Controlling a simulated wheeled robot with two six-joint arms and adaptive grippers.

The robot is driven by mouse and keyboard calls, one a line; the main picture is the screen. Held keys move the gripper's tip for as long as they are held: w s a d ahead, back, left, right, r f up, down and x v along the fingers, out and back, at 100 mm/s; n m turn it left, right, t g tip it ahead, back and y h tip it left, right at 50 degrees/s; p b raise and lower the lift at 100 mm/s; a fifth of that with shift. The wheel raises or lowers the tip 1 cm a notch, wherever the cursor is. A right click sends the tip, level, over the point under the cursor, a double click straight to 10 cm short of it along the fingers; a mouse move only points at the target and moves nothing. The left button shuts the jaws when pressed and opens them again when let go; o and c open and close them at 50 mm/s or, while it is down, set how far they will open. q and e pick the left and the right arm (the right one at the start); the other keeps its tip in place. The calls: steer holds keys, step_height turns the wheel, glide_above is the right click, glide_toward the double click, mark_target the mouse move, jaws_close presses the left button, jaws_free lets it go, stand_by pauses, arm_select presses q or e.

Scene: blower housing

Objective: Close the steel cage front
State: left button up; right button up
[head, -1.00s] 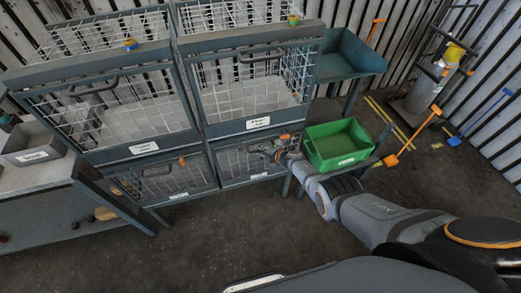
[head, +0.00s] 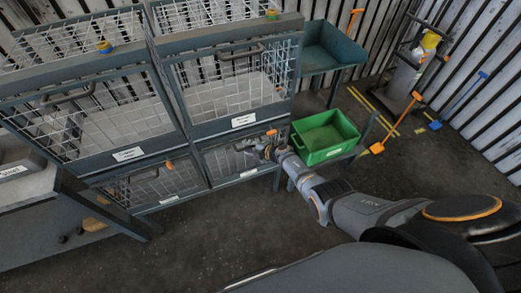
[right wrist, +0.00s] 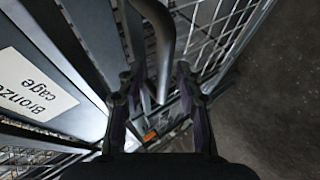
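Wire cages stand in two rows in the head view: an upper left cage front (head: 100,118), an upper right one (head: 228,85), a lower left one (head: 150,187) and a lower right one (head: 228,160). Their labels are too small to read there, so I cannot tell which is the steel cage. My right gripper (head: 262,146) is at the right part of the lower right front. In the right wrist view its fingers (right wrist: 155,85) are apart, with a dark curved handle (right wrist: 164,45) between them. A label (right wrist: 35,85) there reads "Bronze cage". My left gripper is out of view.
A green bin (head: 325,137) stands just right of my right gripper. A blue-grey trough (head: 325,50) is behind it. An orange-bladed tool (head: 377,147) leans farther right. A grey bench (head: 35,215) is at the left. The floor in front of the cages is clear.

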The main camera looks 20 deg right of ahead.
steer(key=v, duration=1.1)
steer(key=s+d+f+m+h, duration=0.3)
steer(key=s+f+m, duration=0.45)
steer(key=f, duration=0.25)
steer(key=s+d+f+m+h, duration=0.2)
steer(key=s+d+f+m, duration=0.3)
steer(key=s+f, duration=0.45)
steer(key=s+f+m+g, duration=0.2)
steer(key=s+f+g, duration=0.1)
steer(key=s, duration=0.6)
steer(key=s+f+m+g+h, duration=0.1)
steer(key=s+f+m+g, duration=0.2)
steer(key=s, duration=0.7)
steer(key=s+f+m+g, duration=0.3)
steer(key=s+f, duration=0.3)
steer(key=s, duration=0.4)
steer(key=shift+s+a+f, duration=0.25)
steer(key=shift+a, duration=0.15)
